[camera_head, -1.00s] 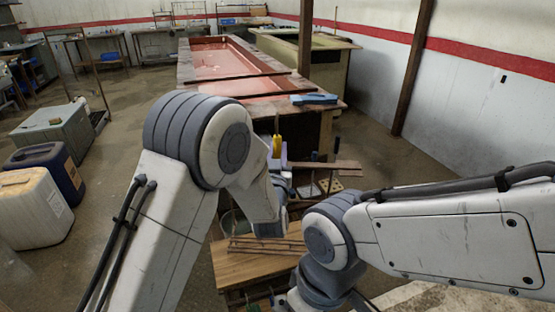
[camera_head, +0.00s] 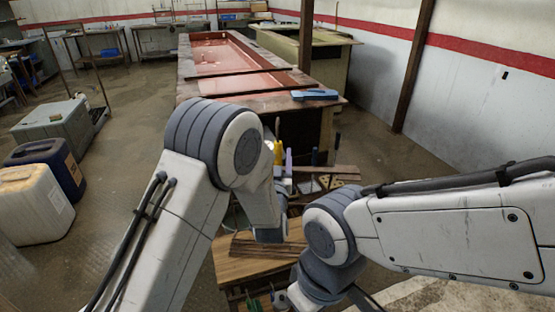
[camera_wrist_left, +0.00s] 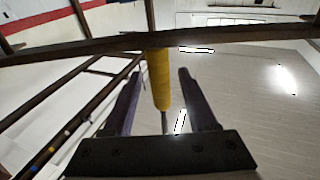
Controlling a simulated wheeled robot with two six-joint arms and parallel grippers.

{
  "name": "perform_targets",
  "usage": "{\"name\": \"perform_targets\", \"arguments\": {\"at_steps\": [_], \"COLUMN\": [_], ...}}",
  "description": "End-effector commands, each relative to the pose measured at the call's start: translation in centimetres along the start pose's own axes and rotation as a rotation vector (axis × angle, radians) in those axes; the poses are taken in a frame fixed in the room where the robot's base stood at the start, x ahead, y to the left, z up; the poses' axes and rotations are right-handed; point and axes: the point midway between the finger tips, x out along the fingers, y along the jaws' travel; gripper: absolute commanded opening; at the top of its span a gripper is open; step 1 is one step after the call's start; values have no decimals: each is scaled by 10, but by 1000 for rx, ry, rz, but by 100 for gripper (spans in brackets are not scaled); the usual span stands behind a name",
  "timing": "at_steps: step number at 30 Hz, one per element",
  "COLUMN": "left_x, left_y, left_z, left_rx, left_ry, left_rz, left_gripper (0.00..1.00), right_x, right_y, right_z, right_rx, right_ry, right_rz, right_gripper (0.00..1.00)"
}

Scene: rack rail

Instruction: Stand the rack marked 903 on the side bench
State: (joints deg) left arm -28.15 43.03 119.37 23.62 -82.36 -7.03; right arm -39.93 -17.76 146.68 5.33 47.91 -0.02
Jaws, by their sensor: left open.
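My left gripper (camera_head: 284,152) is partly hidden behind my left forearm in the head view. In the left wrist view its two dark purple fingers (camera_wrist_left: 157,73) are apart. A yellow handle (camera_wrist_left: 158,80) with a thin metal shank stands between or just beyond them; contact cannot be told. The yellow handle also shows in the head view (camera_head: 277,147). No 903 marking is legible, so I cannot tell which piece is that rack.
A wooden bench top (camera_head: 240,268) lies below my arms. A wooden strip (camera_head: 340,169) and a board with holes (camera_head: 342,183) are beyond it. A long reddish trough (camera_head: 230,60) stands behind. Jerrycans (camera_head: 35,205) stand on the floor at left.

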Motion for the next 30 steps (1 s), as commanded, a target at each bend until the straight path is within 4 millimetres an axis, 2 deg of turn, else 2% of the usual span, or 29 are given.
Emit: {"name": "perform_targets", "arguments": {"at_steps": [2,5,12,18,24,30], "left_x": [-1,-15,-66,-103,-119,-120], "left_y": [0,1,2,2,0,0], "left_z": [-2,0,1,0,-1,-2], "left_rx": [0,0,1,1,0,0], "left_ry": [-1,-2,-2,-2,0,1], "left_rz": [0,1,4,3,1,0], "left_gripper": [58,58,58,58,58,58], "right_x": [-3,2,12,19,21,20], "right_y": [0,0,1,1,2,2], "right_z": [0,0,1,1,1,1], "right_rx": [0,0,0,0,0,0], "right_ry": [0,0,0,0,0,0], "right_rz": [0,0,0,0,0,0], "right_gripper": [0,0,0,0,0,0]}}
